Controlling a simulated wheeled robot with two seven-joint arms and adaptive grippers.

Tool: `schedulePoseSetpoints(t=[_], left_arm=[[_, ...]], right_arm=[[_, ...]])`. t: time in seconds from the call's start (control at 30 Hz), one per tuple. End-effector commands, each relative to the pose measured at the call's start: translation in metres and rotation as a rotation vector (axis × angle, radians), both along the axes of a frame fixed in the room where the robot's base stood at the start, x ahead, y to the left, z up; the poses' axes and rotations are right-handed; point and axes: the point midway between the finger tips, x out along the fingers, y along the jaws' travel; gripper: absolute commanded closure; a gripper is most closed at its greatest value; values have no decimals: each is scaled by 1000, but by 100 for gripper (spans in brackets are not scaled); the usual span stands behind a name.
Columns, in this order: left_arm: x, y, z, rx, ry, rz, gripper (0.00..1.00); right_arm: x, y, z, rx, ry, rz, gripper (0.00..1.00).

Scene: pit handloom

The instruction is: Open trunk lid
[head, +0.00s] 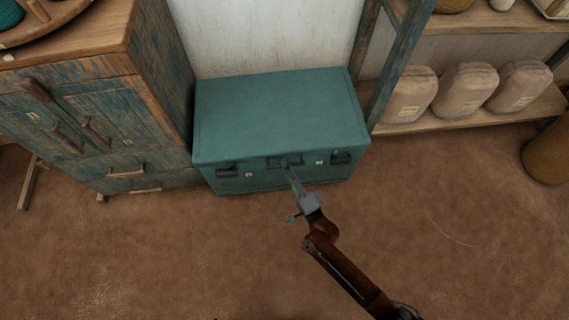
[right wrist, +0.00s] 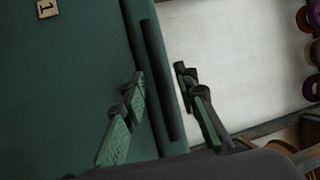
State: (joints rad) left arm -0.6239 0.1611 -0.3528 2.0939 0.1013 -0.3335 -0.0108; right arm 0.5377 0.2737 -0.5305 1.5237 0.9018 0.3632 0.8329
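The teal trunk (head: 275,112) stands on the floor against the white wall, and its lid (head: 275,105) looks closed. A dark handle (head: 272,162) is at the middle of the lid's front edge, and it shows as a dark bar in the right wrist view (right wrist: 160,82). My right gripper (head: 287,164) reaches to this handle. In the right wrist view its two fingers (right wrist: 161,73) are apart, one on each side of the bar and edge. A gap shows beside the right-hand finger; contact of the other cannot be told. My left gripper is not in view.
A worn blue-brown cabinet (head: 100,125) stands close on the trunk's left. A shelf post (head: 398,60) and a low shelf with tan bundles (head: 467,90) are on its right. Brown floor (head: 200,260) in front is clear. Dark latches (head: 227,172) flank the handle.

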Motion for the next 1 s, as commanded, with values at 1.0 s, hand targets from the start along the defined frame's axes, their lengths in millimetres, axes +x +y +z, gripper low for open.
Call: schedulePoseSetpoints(t=[1.0], left_arm=[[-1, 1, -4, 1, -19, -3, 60]], right_arm=[[10, 5, 2, -1, 0, 0, 100]])
